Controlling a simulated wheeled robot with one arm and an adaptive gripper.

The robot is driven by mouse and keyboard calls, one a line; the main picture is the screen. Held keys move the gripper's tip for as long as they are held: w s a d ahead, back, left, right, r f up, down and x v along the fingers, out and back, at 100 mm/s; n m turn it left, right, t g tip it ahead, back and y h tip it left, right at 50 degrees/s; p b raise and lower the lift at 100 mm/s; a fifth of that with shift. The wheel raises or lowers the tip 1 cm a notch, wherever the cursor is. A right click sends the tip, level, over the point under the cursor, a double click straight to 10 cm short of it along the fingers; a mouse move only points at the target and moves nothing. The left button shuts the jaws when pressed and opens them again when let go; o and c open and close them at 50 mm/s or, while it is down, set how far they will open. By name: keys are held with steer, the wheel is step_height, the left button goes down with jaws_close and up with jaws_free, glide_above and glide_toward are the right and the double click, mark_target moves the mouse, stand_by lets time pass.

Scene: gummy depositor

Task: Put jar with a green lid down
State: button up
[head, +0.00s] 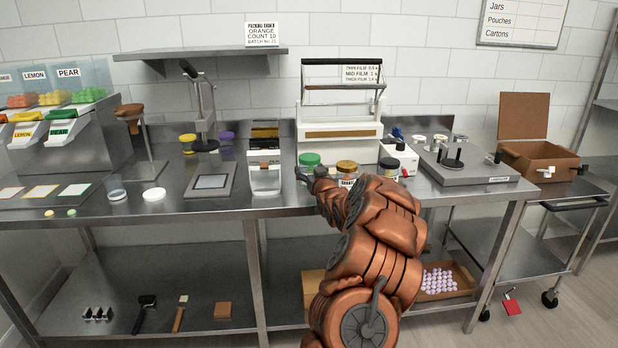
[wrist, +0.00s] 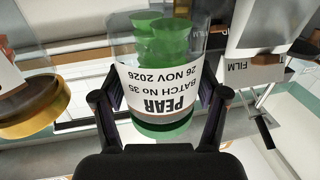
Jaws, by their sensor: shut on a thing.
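The jar with a green lid (head: 309,160) is at the front middle of the steel bench, before the white sealing machine. In the wrist view the jar (wrist: 160,75) appears upside down, with a white PEAR label, green gummies and a green lid. My gripper (head: 310,177) is shut on the jar, one finger on each side; the fingers also show in the wrist view (wrist: 160,105). The jar's base is partly hidden, so I cannot tell whether it touches the bench.
A jar with a brown-gold lid (head: 347,167) stands close right of the held jar, and a black-lidded jar (head: 388,166) is beyond it. The white sealing machine (head: 340,135) is behind. Bare bench (head: 450,190) lies at the front right.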

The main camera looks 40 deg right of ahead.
steer(key=shift+w+d, duration=0.3)
steer(key=shift+w, duration=0.25)
steer(key=shift+f+p, duration=0.4)
steer(key=shift+f, duration=1.2)
steer(key=shift+f, duration=0.2)
steer(key=o, duration=1.7)
steer(key=shift+r, duration=0.15)
steer(key=shift+s, duration=0.1)
steer(key=shift+f+b+v, duration=0.2)
steer(key=shift+b+v, duration=0.3)
steer(key=shift+v, duration=1.4)
steer(key=shift+f+b+v, duration=0.15)
steer(key=shift+b+v, duration=0.3)
steer(key=shift+v, duration=1.4)
steer(key=shift+a, duration=0.1)
